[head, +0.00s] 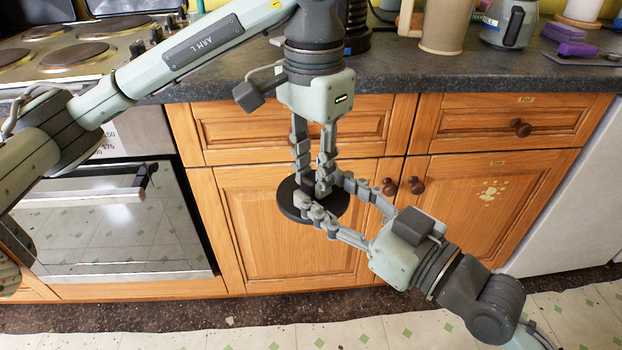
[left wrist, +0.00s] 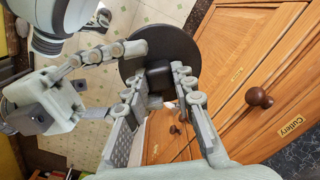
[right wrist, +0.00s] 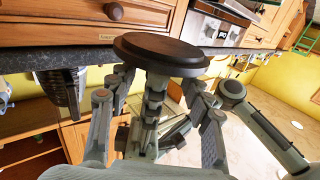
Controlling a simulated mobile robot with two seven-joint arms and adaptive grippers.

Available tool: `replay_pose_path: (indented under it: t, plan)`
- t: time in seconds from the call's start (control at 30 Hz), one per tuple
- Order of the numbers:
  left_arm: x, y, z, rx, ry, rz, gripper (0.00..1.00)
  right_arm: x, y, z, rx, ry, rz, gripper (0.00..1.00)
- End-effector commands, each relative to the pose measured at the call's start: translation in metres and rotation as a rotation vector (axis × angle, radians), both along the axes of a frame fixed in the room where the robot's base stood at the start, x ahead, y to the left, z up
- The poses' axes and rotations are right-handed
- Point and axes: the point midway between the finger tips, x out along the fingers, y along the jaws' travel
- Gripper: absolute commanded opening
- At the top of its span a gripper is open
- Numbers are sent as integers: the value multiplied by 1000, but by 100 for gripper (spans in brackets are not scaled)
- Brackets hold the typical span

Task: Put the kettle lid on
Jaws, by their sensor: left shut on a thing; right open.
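The kettle lid is a dark round disc (head: 290,208) with a black knob, in the air before the cabinet doors. My left gripper (head: 312,177) points down and is shut on the knob (left wrist: 158,76). My right gripper (head: 322,191) is open, reaching in from the right with a finger on either side of the knob area; whether it touches is unclear. The lid also shows in the right wrist view (right wrist: 160,52). A grey vessel with a dark handle (head: 508,22) and a dark ribbed object (head: 357,40), mostly hidden behind my left gripper, stand on the counter; I cannot tell which is the kettle.
The dark counter (head: 430,72) runs behind both grippers, above wooden drawers and doors with knobs. A tan cup (head: 445,25) and purple items (head: 575,42) stand on it. A hob (head: 75,55) and oven (head: 120,220) are at left. Counter front right of centre is bare.

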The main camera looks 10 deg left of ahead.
Motion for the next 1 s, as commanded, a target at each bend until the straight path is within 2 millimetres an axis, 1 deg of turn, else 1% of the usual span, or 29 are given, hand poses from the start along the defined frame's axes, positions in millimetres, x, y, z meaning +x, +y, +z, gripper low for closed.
replay_pose_path:
  t: [0.03,0.1,0.3,0.63,0.67,1.0]
  plan:
    - [0,0,0,0,0,0,0,5,8,2,5,-1,1,50]
    - [0,0,0,0,0,0,0,11,16,1,4,0,1,50]
    - [0,0,0,0,0,0,0,21,29,1,0,-1,1,50]
    - [0,0,0,0,0,0,0,23,31,0,-1,0,1,50]
    - [0,0,0,0,0,0,0,23,31,0,-1,0,1,48]
    - [0,0,0,-1,-2,0,0,22,31,0,-1,1,2,5]
